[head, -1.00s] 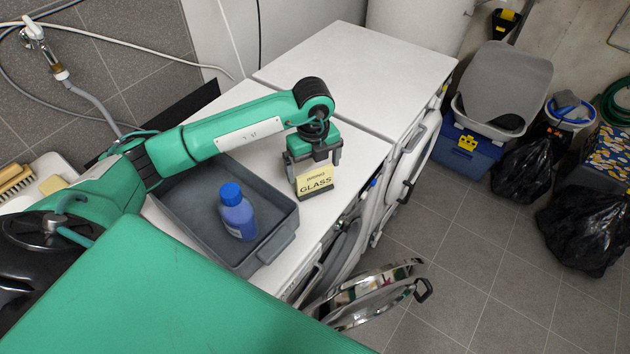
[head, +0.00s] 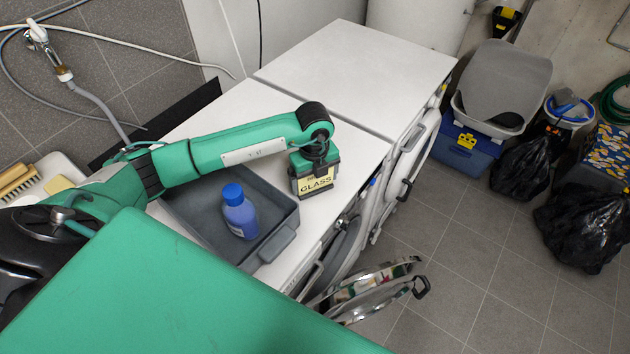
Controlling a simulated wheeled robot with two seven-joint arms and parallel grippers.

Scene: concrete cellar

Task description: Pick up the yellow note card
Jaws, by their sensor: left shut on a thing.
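The yellow note card (head: 317,184) reads "GLASS" and stands upright in a dark base on the white machine top, beside the grey tray. My left gripper (head: 315,172) is directly over it, pointing down, with its fingers around the card's sides. The gripper is shut on the card, and its palm hides the card's upper edge. The card still seems to be at the level of the machine top; I cannot tell whether it touches. My right gripper is not in view.
A grey tray (head: 282,237) holding a blue bottle (head: 239,213) is left of the card. Another white machine top (head: 360,75) behind is clear. An open round machine door (head: 370,290) juts out in front. Bins and black bags stand at the right on the tiled floor.

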